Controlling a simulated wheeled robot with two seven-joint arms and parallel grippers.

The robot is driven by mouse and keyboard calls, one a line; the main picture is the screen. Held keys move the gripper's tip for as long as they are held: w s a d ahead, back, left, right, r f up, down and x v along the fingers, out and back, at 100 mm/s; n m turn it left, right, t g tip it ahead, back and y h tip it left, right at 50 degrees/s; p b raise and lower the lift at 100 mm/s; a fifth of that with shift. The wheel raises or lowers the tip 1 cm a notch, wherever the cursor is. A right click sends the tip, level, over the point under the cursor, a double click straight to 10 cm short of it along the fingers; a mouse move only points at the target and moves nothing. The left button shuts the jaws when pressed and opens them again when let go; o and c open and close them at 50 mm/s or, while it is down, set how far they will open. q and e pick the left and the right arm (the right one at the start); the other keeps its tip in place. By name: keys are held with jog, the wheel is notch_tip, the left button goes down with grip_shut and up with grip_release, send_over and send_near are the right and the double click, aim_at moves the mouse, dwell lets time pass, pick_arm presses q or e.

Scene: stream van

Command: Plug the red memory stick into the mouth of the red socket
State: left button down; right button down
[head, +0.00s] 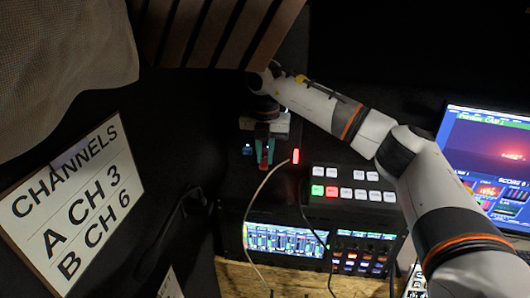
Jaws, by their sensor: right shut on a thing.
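My right gripper (264,135) reaches in from the right and points down at the back of the desk. It is shut on a small, narrow red piece (265,155), which looks like the red memory stick and shows just below the fingertips. The red socket cannot be told apart clearly; the gripper and the dark surroundings hide that spot. I cannot tell whether the stick touches a socket or enters its mouth. My left gripper is out of view.
A small blue-lit port (248,149) is left of the gripper. A glowing red bar (295,156) is to its right, near a pale cable. A button panel (350,188), rack screens (285,241) and a laptop (490,165) stand nearby. A channel sign (72,205) is at left.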

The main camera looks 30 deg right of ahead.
jog(key=shift+w+d+p, duration=0.4)
jog(key=shift+w+d, duration=0.05)
jog(key=shift+w, duration=0.15)
jog(key=shift+w+d+r, duration=0.15)
jog(key=shift+d+r, duration=0.05)
jog(key=shift+r, duration=0.3)
dwell(0.5)
jog(key=shift+a+f, duration=0.1)
jog(key=shift+f, duration=0.1)
dwell(0.5)
jog(key=shift+s+f, duration=0.2)
jog(key=shift+f, duration=0.2)
dwell(1.0)
jog(key=shift+w+r+p, duration=0.1)
jog(key=shift+r+p, duration=0.15)
jog(key=shift+p, duration=0.25)
jog(key=shift+r, duration=0.25)
jog(key=shift+f, duration=0.2)
dwell(0.4)
jog(key=shift+f, duration=0.25)
dwell(1.2)
jog(key=shift+r+p, duration=0.2)
jog(key=shift+p, duration=0.1)
dwell(0.4)
